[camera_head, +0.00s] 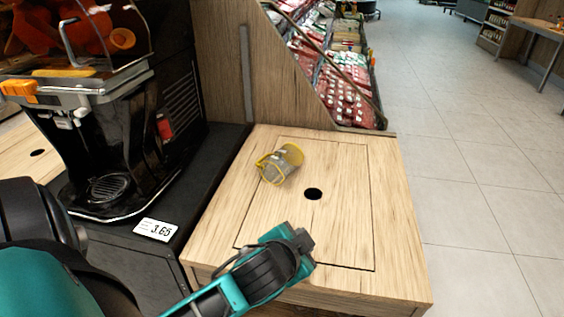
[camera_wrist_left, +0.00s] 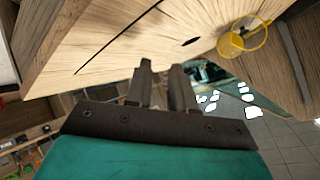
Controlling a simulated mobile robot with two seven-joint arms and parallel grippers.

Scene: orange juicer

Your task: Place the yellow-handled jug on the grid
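The yellow-handled jug (camera_head: 282,164) is clear with a yellow rim and handle. It appears to lie tilted on its side on the wooden counter, with its handle toward the left. It also shows at the upper right of the left wrist view (camera_wrist_left: 240,40). The round drip grid (camera_head: 108,188) sits at the juicer's base and is empty. My left gripper (camera_head: 303,243) is over the counter's front part, apart from the jug and nearer to me. Its two fingers (camera_wrist_left: 161,75) are apart with nothing between them. My right gripper is not in view.
The black juicer (camera_head: 150,120) stands at the left, with a price tag (camera_head: 155,230) in front. The wooden counter (camera_head: 390,220) has a dark round hole (camera_head: 313,194) near the jug. A wooden panel (camera_head: 225,70) rises behind. Open floor lies to the right.

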